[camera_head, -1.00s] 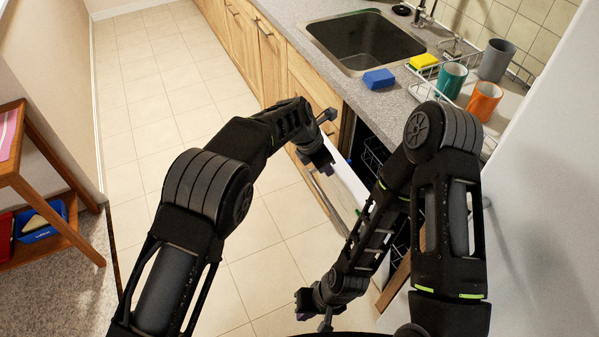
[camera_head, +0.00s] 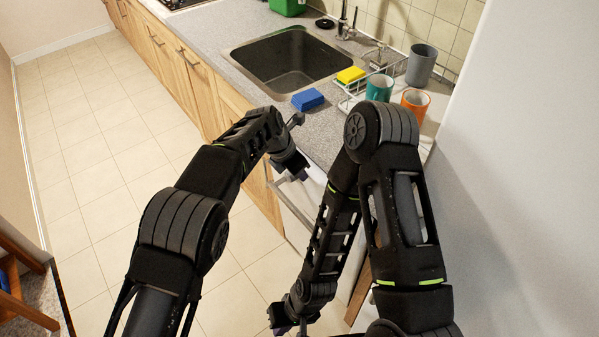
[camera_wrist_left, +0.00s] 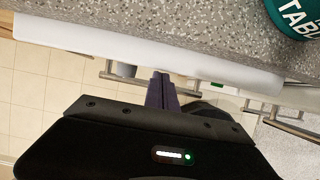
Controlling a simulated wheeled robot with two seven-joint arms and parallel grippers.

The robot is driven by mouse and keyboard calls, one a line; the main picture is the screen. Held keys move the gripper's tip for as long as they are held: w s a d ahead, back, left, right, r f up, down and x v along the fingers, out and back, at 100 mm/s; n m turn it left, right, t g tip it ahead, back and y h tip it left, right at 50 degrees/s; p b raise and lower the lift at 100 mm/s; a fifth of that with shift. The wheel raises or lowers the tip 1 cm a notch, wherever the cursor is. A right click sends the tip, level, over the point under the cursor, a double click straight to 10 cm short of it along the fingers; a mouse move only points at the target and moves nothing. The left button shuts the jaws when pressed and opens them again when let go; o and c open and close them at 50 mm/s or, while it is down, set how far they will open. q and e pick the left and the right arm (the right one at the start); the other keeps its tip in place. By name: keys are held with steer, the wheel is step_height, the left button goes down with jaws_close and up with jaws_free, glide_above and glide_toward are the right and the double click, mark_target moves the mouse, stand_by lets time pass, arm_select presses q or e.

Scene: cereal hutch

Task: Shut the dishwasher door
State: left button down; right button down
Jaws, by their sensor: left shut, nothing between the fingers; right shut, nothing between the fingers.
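The dishwasher door (camera_head: 314,190) is under the counter, below the dish rack, with its white inner top edge facing up. In the left wrist view its white edge (camera_wrist_left: 95,43) runs close along the counter's front edge, so the door stands nearly upright. Whether a thin gap is left is unclear. My left gripper (camera_head: 298,176) is at the door's top edge. In the left wrist view its shut, empty fingers (camera_wrist_left: 162,88) reach to the white edge; contact is unclear. My right gripper (camera_head: 282,328) is shut and empty, low at the bottom, apart from the door.
The counter holds a sink (camera_head: 290,58), blue sponge (camera_head: 307,99), yellow sponge (camera_head: 351,75) and dish rack (camera_head: 352,97) with a teal mug (camera_head: 379,88), orange mug (camera_head: 415,101) and grey cup (camera_head: 421,64). A white wall (camera_head: 510,190) stands right. Left floor (camera_head: 100,175) is clear.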

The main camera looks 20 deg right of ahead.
arm_select(q)
steer(key=b+v, duration=0.1)
steer(key=v, duration=0.6)
steer(key=shift+a+r+b, duration=0.2)
steer(key=shift+r+b, duration=0.1)
steer(key=shift+b, duration=0.1)
